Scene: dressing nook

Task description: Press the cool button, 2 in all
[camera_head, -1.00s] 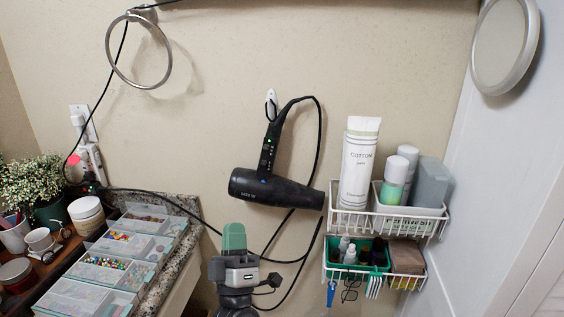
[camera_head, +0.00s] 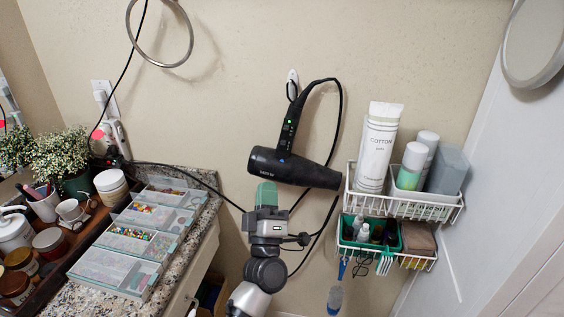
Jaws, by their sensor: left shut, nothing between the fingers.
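A black hair dryer (camera_head: 292,168) hangs on the wall by a hook, handle up and barrel to the side. A small blue spot (camera_head: 282,160), which looks like the cool button, sits where handle meets barrel; a green light (camera_head: 290,121) shows higher on the handle. My left gripper (camera_head: 266,190), with green fingertips, is shut and empty. My right gripper is not in view.
A white wire rack (camera_head: 425,212) with bottles is on the wall at the right. The dryer's black cord (camera_head: 337,130) loops beside and below it. A granite counter (camera_head: 205,192) with bead boxes, jars and a plant is at the left. A metal ring (camera_head: 189,40) hangs above.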

